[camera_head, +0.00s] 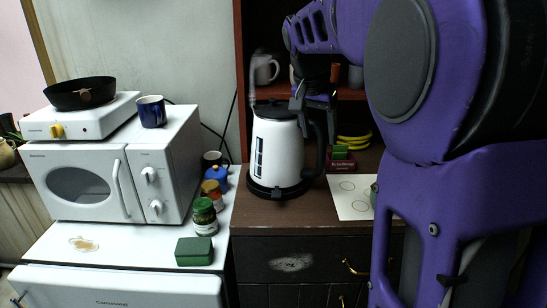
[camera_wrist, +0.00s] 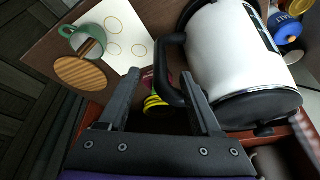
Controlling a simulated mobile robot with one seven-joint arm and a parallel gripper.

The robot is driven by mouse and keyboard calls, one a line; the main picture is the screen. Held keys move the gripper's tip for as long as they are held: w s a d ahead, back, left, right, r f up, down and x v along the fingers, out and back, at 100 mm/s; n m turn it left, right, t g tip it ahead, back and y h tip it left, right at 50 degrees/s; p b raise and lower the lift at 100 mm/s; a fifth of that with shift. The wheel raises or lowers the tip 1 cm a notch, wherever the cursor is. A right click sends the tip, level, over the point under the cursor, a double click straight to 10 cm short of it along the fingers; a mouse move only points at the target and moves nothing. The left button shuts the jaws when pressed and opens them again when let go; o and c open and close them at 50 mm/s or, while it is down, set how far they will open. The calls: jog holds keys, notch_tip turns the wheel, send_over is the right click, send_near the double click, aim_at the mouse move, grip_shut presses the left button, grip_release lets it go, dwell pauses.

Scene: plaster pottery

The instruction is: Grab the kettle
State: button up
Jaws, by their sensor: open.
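The white kettle (camera_head: 280,152) with a black lid, base and handle stands upright on the brown cabinet top. It fills the right of the wrist view (camera_wrist: 228,55), tilted by the camera's angle. Its black handle (camera_head: 318,150) is on its right side in the head view. My gripper (camera_head: 314,98) is open, above and beside the handle, pointing down. In the wrist view, the handle (camera_wrist: 163,65) shows between my two open fingertips (camera_wrist: 160,76), closer to the right one. I cannot tell whether the fingers touch it.
A green mug (camera_wrist: 86,42) and wooden coaster (camera_wrist: 80,75) are nearby. Shelves rise behind. Jars (camera_head: 204,217) and a microwave (camera_head: 110,170) stand left.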

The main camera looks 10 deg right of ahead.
aim_at(320, 148)
jog(key=x, duration=0.6)
jog(key=shift+f+b, duration=0.2)
jog(key=shift+b, duration=0.15)
grip_shut()
jog(key=shift+w, duration=0.1)
dwell(1.0)
jog(key=shift+w+r, duration=0.1)
jog(key=shift+r, duration=0.1)
